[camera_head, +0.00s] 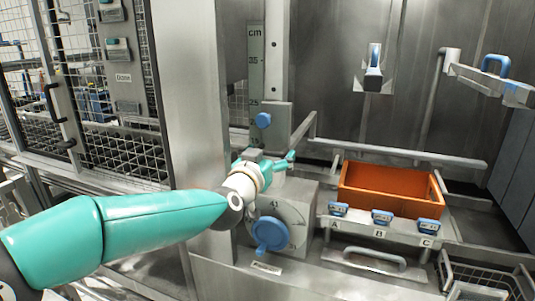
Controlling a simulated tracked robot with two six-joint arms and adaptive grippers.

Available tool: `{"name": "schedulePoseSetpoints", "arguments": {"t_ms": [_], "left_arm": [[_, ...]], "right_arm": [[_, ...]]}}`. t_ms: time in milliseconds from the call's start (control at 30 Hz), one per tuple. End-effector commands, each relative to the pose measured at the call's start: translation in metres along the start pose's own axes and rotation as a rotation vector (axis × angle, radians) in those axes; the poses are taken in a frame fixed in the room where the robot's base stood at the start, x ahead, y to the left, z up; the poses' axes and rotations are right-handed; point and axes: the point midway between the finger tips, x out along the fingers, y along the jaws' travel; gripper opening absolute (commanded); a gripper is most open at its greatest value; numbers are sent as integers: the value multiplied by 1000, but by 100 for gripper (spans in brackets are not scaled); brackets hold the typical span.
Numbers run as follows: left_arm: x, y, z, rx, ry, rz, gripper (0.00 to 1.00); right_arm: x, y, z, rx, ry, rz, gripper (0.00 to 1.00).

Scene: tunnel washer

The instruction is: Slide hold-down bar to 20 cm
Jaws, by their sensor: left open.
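The hold-down bar (400,153) is a grey metal frame that runs across above the orange crate (385,188). It joins a grey sliding plate (278,118) with a blue knob (263,120) on an upright post. Beside the post is a scale (256,60) headed "cm"; the plate's top edge is close to its 25 mark, and the plate hides the lower marks. My left gripper (290,164), with teal fingers, is open just below the plate and the knob, apart from the knob as far as I can tell. My right gripper is not in view.
A grey box with a blue dial (270,233) stands under my left gripper. A blue-handled lever (495,67) is at the upper right. A mesh fence (110,160) stands at the left.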

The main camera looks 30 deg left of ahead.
Motion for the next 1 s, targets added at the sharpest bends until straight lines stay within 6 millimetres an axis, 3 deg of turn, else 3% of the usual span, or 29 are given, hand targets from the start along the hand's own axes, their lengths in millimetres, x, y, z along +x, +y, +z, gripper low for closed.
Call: {"name": "schedulePoseSetpoints", "arguments": {"t_ms": [67,500,533,733,967,1000], "left_arm": [[0,0,0,0,0,0,89],[0,1,0,0,-1,2,16],[0,1,0,0,-1,2,16],[0,1,-14,-1,-1,2,16],[-1,1,-13,0,1,2,15],[-1,1,-13,0,2,2,81]], "right_arm": [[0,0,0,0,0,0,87],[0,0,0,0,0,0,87],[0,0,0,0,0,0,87],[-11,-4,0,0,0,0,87],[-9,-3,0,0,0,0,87],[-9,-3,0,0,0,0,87]]}}
